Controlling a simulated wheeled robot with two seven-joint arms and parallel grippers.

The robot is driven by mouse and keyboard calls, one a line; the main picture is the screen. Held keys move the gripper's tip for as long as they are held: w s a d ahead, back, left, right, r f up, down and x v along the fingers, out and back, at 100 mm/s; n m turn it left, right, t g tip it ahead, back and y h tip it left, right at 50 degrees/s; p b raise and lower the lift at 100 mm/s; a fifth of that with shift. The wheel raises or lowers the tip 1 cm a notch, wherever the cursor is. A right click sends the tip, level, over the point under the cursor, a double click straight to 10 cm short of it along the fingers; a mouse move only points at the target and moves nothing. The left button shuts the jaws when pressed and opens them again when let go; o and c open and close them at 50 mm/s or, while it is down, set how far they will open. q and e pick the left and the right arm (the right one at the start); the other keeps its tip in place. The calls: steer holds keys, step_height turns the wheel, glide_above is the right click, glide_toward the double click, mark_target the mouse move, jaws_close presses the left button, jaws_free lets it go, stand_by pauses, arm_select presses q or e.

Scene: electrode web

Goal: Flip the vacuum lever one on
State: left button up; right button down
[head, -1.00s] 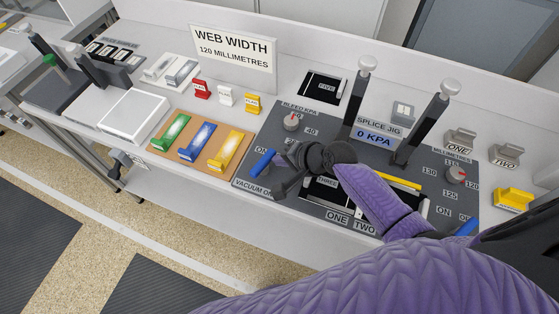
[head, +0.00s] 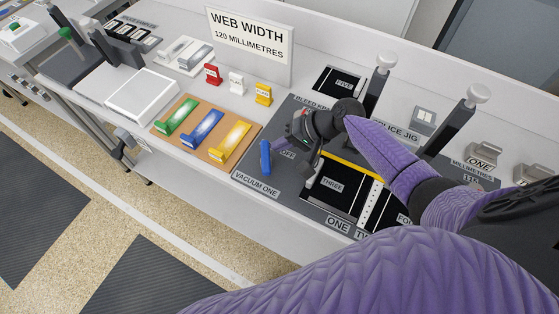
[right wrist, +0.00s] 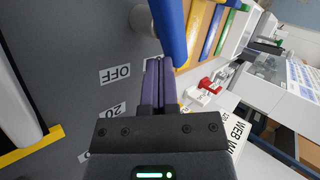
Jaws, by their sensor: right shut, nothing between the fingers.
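The blue lever of vacuum one (head: 265,158) stands at the left end of the dark splice jig panel (head: 285,190), above its VACUUM ONE label. An OFF label (head: 288,154) shows to its right. My right gripper (head: 293,143) is close to the lever's right side, its fingers shut and empty. In the right wrist view the shut fingers (right wrist: 160,75) point at the blue lever (right wrist: 171,30), with their tips very near it. I cannot tell whether they touch. No ON label shows beside this lever. My left gripper is out of view.
Green, blue and yellow pieces (head: 229,141) lie on a brown board left of the panel. Dark posts with pale knobs (head: 385,66) rise behind my right arm. A WEB WIDTH sign (head: 248,45) stands at the back. The arm hides part of the jig.

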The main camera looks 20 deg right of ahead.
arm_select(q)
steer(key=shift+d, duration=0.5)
arm_select(e)
steer(key=shift+w, duration=0.15)
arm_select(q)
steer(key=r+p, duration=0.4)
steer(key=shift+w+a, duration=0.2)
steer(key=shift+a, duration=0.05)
arm_select(e)
step_height(320, 180, up, 10)
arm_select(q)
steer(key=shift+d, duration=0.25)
